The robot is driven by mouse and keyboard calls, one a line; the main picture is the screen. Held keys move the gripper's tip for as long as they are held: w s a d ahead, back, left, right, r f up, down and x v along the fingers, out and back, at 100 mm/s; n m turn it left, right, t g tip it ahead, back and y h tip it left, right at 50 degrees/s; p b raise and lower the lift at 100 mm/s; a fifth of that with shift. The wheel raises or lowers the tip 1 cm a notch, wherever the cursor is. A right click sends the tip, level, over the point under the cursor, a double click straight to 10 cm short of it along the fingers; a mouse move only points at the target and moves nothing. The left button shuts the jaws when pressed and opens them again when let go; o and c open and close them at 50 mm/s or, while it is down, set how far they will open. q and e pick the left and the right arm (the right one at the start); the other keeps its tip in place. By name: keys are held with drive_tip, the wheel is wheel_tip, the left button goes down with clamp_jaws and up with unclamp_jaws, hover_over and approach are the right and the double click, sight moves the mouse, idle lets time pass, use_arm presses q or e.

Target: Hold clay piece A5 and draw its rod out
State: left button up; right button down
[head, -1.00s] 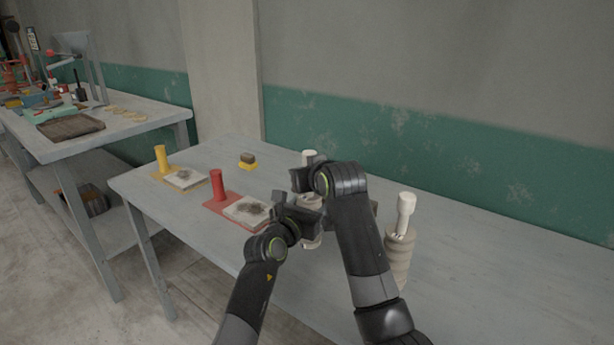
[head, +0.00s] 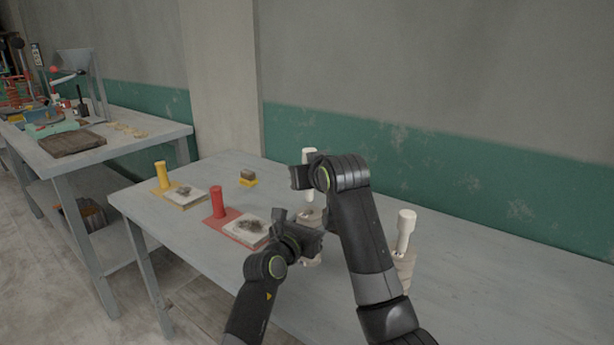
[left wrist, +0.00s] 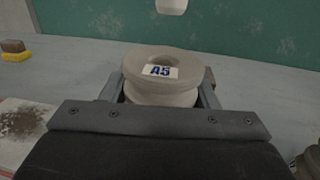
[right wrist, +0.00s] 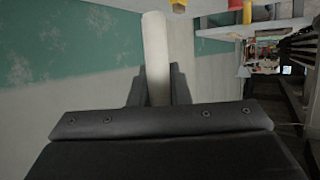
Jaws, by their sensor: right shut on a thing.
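Clay piece A5 (left wrist: 165,90) is a grey-beige grooved cylinder with an open hole on top and a blue "A5" label. My left gripper (head: 311,234) is shut around it, with a finger against each side in the left wrist view. My right gripper (head: 303,178) is shut on a pale rod (right wrist: 156,55), above the clay. In the left wrist view the rod's lower end (left wrist: 172,5) hangs clear above the hole. The head view also shows the rod upright (head: 309,156). My arms hide part of the clay there.
Another clay piece (head: 404,270) with a pale rod (head: 405,232) stands at right, partly behind my right arm. At left are a red stand (head: 218,203), a yellow stand (head: 162,176) and a brown-topped yellow block (head: 248,178). The table's far right is clear.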

use_arm(q)
drive_tip(key=o, duration=0.5)
